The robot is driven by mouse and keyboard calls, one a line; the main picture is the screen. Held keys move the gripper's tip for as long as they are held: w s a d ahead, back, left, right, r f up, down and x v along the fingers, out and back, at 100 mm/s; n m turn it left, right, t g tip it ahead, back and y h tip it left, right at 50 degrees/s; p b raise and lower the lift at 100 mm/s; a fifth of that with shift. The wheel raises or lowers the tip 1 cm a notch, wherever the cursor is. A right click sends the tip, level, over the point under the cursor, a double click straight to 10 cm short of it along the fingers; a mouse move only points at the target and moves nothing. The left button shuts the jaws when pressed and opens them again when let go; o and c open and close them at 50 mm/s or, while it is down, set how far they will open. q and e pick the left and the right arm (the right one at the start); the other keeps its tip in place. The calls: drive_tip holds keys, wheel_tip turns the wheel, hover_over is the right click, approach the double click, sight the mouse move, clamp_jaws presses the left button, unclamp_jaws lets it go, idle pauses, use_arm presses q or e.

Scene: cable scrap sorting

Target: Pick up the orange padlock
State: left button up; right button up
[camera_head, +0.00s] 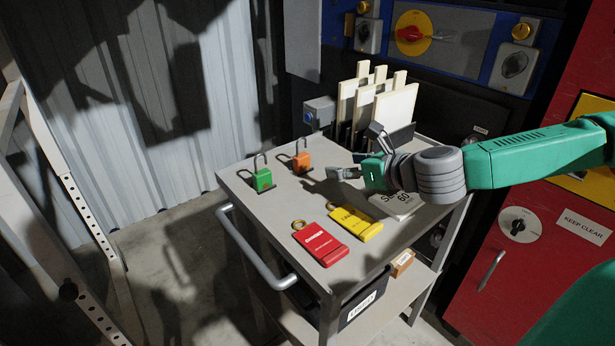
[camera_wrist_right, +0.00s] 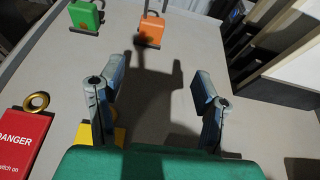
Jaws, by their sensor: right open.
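The orange padlock (camera_head: 301,161) stands upright with its shackle up at the back of the grey cart top. It also shows at the top of the right wrist view (camera_wrist_right: 151,31), beyond the fingertips. My right gripper (camera_head: 352,152) is open and empty above the cart, to the right of the padlock and apart from it. Its two fingers (camera_wrist_right: 155,92) are spread in the wrist view, with bare cart top and their shadow between them. My left gripper is in neither view.
A green padlock (camera_head: 262,179) stands left of the orange one. A red tag (camera_head: 320,244) and a yellow tag (camera_head: 355,222) lie nearer the front. Pale upright boards (camera_head: 372,105) stand behind my gripper. A grey cart (camera_head: 240,188) has a handrail (camera_head: 258,262) at its left front.

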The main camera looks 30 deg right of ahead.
sight(305, 163)
drive_tip(key=shift+w+f+b, duration=0.1)
drive_tip(key=shift+f+b, duration=0.15)
drive_tip(key=shift+b, duration=0.2)
drive_tip(key=shift+w+f+b, duration=0.15)
drive_tip(key=shift+w+b, duration=0.15)
drive_tip(key=b+x, duration=0.1)
drive_tip(key=x, duration=0.1)
drive_tip(key=b+x, duration=0.1)
drive_tip(key=x, duration=0.1)
drive_tip(key=b+x, duration=0.2)
drive_tip(key=x, duration=0.1)
drive_tip(key=shift+w+a, duration=0.15)
drive_tip(key=shift+a, duration=0.25)
drive_tip(key=shift+w, duration=0.35)
drive_tip(key=b+x, duration=0.1)
drive_tip(key=x, duration=0.1)
drive_tip(key=a+b+x, duration=0.1)
drive_tip(key=x, duration=0.1)
drive_tip(key=shift+w+a+f+b, duration=0.1)
drive_tip(key=shift+w+f+b, duration=0.1)
drive_tip(key=shift+w+b, duration=0.1)
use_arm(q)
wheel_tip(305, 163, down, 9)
use_arm(e)
clamp_jaws()
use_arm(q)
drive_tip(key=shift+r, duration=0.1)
use_arm(e)
drive_tip(key=shift+r, duration=0.1)
